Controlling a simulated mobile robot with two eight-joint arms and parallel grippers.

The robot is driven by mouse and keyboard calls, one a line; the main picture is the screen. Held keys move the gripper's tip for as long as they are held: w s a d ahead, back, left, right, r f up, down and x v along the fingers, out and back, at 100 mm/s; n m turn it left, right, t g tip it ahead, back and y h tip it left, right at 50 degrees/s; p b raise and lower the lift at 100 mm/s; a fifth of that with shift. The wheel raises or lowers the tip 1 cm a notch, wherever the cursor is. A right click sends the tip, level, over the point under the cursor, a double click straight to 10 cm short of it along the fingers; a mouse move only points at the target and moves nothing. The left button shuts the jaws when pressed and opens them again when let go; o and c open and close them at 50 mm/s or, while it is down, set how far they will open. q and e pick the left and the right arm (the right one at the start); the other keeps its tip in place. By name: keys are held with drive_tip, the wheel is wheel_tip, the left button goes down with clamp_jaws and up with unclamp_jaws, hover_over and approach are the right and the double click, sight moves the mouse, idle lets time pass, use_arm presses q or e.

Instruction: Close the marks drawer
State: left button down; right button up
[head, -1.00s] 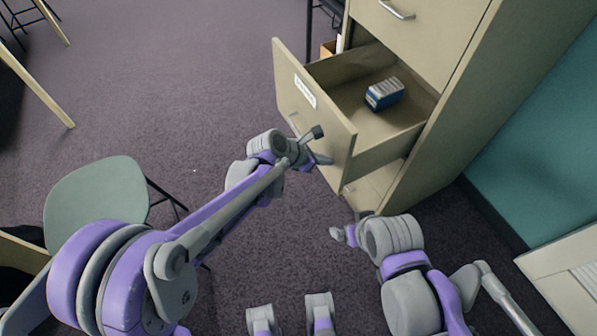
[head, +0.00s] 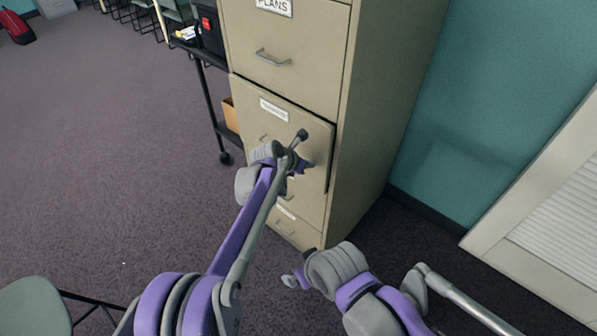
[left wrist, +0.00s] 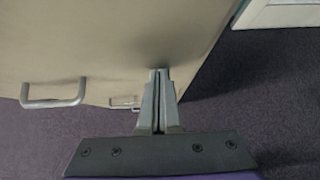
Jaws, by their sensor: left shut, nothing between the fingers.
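The marks drawer (head: 312,128) is in the beige filing cabinet, below the drawer labelled PLANS. Its label is too small to read. It stands almost flush, with its front edge slightly proud of the cabinet at the right. My left gripper (head: 306,168) is shut and empty at the right part of the drawer front. In the left wrist view its closed fingers (left wrist: 159,76) meet the beige front, which also shows there (left wrist: 100,45). My arm partly hides the drawer's handle. My right gripper (head: 292,281) hangs low in front of the cabinet; its fingers are unclear.
The cabinet (head: 365,130) stands by a teal wall. A black cart (head: 207,95) is to its left. A green chair (head: 32,308) is at the lower left. A pale louvred panel (head: 545,230) is at the right.

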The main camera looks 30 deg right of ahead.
use_arm(q)
drive_tip(key=shift+w+d, duration=0.2)
drive_tip(key=shift+d, duration=0.4)
drive_tip(key=shift+w+d, duration=0.15)
drive_tip(key=shift+d, duration=0.45)
drive_tip(key=shift+r, duration=0.15)
use_arm(e)
drive_tip(key=shift+d+r, duration=0.15)
drive_tip(key=shift+d, duration=0.15)
use_arm(q)
drive_tip(key=shift+d, duration=0.1)
